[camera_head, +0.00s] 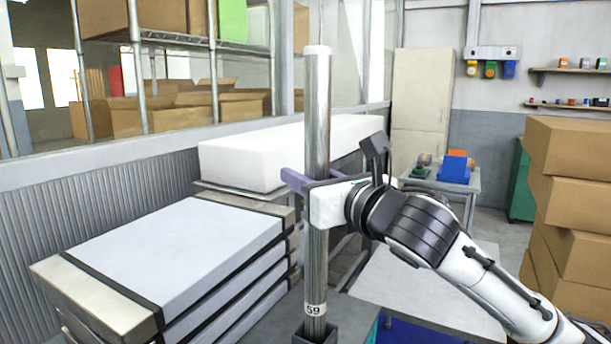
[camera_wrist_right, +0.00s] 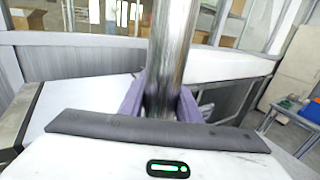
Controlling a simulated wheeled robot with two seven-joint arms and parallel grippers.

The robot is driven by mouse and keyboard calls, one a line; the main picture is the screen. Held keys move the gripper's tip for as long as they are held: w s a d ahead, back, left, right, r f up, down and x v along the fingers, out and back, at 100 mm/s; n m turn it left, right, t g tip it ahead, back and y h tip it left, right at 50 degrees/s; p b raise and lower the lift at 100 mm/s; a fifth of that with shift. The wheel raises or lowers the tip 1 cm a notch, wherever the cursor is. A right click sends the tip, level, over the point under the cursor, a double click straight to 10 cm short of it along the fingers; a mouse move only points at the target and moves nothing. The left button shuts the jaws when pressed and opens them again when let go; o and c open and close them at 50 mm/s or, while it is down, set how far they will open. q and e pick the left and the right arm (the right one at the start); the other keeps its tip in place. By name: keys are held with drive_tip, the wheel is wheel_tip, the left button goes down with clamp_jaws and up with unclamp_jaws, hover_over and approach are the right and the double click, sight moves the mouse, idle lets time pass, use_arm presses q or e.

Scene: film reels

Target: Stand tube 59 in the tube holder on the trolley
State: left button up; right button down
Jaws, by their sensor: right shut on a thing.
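Tube 59 (camera_head: 317,120) is a long shiny metal tube with a pale top end and a white label reading 59 near its bottom. It stands upright in the middle of the head view. My right gripper (camera_head: 302,185) is shut around its middle, and the tube also shows between the purple fingers in the right wrist view (camera_wrist_right: 172,60). The dark square tube holder (camera_head: 330,336) is at the bottom edge. The tube's lower end meets the holder's opening; how deep it sits is hidden. The trolley is mostly cut off below. My left gripper is not in view.
A stack of pale slabs with black straps (camera_head: 180,250) lies at left. A long white block (camera_head: 245,160) is behind the tube. Cardboard boxes (camera_head: 575,150) are stacked at right. A light tabletop (camera_head: 425,290) lies under my right arm. A small table with blue bins (camera_head: 455,170) stands farther back.

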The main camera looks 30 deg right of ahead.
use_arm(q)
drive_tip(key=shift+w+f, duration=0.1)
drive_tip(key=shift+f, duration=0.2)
use_arm(e)
drive_tip(key=shift+f, duration=0.4)
drive_tip(key=c, duration=1.6)
unclamp_jaws()
use_arm(q)
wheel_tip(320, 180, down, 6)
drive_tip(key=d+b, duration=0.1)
drive_tip(key=b, duration=0.9)
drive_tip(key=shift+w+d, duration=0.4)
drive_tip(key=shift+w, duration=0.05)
use_arm(e)
drive_tip(key=s, duration=1.1)
drive_tip(key=shift+d+f, duration=0.1)
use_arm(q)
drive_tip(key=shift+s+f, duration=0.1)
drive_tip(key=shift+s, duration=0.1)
